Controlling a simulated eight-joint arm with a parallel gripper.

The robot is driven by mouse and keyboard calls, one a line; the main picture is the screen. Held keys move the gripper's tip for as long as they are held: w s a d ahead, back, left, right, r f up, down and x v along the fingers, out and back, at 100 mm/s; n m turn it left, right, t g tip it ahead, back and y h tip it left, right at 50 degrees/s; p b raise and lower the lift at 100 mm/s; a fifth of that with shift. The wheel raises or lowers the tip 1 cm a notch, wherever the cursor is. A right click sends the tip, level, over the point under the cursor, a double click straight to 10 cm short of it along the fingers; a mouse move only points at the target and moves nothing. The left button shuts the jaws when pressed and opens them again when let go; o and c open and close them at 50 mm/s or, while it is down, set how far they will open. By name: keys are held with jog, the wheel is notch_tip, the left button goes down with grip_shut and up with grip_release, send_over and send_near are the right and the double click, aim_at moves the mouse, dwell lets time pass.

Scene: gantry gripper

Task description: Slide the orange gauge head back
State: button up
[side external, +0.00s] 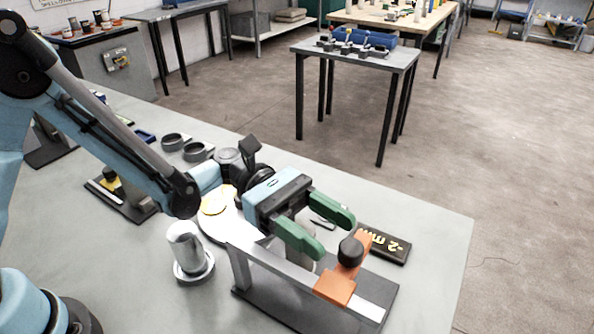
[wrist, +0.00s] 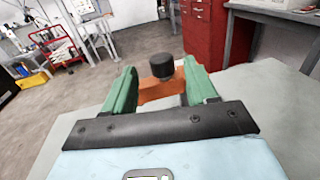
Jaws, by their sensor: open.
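The orange gauge head (side external: 336,288) sits on a rail fixture with a dark base (side external: 268,301) near the front right of the grey table. A black knob (side external: 350,251) stands on top of it. My gripper (side external: 338,237) has two green fingers, spread apart and empty, a little behind and to the left of the knob in the side view. In the wrist view, the gauge head (wrist: 162,90) and its black knob (wrist: 162,66) show between and beyond the fingertips.
A dark plate with yellow lettering (side external: 390,246) lies just beyond the fixture. A metal cylinder on a round base (side external: 187,250) stands to the left. Dark rings (side external: 196,151) and a second small fixture (side external: 122,194) lie farther left. The table's right end is clear.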

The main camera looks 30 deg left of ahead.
jog(key=a, duration=0.3)
jog(key=w+a, duration=0.1)
jog(key=a, duration=0.2)
jog(key=shift+w+a, duration=0.15)
jog(key=shift+a, duration=0.1)
dwell(0.5)
jog(key=shift+w+a+r+m+t+y, duration=0.1)
jog(key=shift+w+m+t+y, duration=0.15)
jog(key=shift+t+y, duration=0.25)
jog(key=s+a+m+t+y, duration=0.2)
jog(key=a+m+t+y, duration=0.2)
jog(key=a+m+y, duration=0.3)
jog(key=s+a+m+t+y, duration=0.2)
jog(key=a+m+t+y, duration=0.3)
jog(key=a, duration=0.9)
jog(key=m+y, duration=0.3)
jog(key=y, duration=0.1)
jog(key=shift+s+a+f+t+y, duration=0.2)
jog(key=shift+a+f+t+y, duration=0.05)
jog(key=shift+f+t+y, duration=0.1)
